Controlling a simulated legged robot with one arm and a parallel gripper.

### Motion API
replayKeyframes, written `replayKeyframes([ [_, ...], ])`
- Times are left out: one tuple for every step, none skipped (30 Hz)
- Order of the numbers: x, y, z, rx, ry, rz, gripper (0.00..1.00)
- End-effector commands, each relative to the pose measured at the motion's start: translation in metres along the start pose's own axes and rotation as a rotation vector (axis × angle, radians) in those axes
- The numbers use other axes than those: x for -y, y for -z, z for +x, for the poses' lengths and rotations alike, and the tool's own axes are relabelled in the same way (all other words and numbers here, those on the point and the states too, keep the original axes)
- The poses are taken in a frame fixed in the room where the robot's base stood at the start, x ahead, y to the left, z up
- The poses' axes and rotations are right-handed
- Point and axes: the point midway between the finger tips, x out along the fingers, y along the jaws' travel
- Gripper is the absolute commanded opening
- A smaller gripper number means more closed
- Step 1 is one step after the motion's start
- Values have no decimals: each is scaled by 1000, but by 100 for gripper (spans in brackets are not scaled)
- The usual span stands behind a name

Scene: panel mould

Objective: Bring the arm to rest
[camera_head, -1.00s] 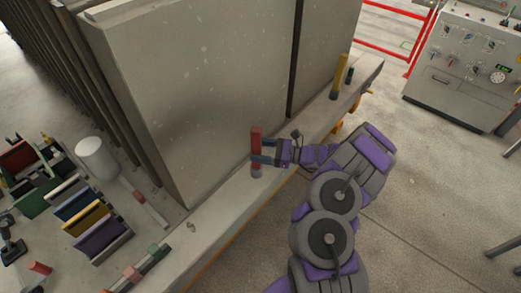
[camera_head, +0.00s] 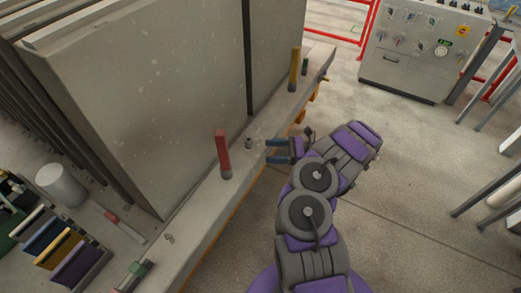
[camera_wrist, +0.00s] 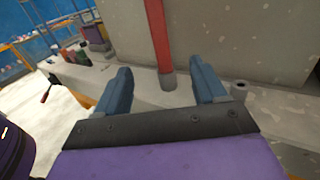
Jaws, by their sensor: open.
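My gripper (camera_head: 277,151) is open and empty, beside the ledge of the mould in the head view. Its two blue fingers (camera_wrist: 162,88) stand wide apart in the wrist view. A red rod (camera_head: 223,152) with a grey lower end stands upright on the ledge (camera_head: 205,200), to the left of my gripper and apart from it. In the wrist view the red rod (camera_wrist: 160,45) shows beyond the fingers, between them. My arm is folded to the right of the ledge.
A white cylinder (camera_head: 62,184) and coloured blocks lie at left. A control cabinet (camera_head: 420,50) stands at back right.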

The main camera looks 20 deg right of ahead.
Motion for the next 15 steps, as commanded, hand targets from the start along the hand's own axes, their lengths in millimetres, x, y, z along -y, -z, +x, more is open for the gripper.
replayKeyframes([
  [0,1,-4,-2,1,0,70],
  [0,1,-6,-2,1,1,70],
  [0,1,-8,-2,1,1,70],
  [0,1,-8,-2,0,1,70],
  [0,1,-9,-2,0,2,70],
  [0,1,-9,-1,0,2,70],
  [0,1,-9,-1,0,2,70],
  [0,1,-9,-1,-1,1,70],
  [0,1,-9,-1,-1,2,70],
  [0,1,-9,-1,-1,1,70],
  [0,1,-9,-1,-1,1,70],
  [0,1,-9,-1,-1,1,70],
  [0,1,-9,0,-1,1,70],
  [0,1,-9,0,-1,1,70],
  [0,1,-9,-1,-1,1,70],
])
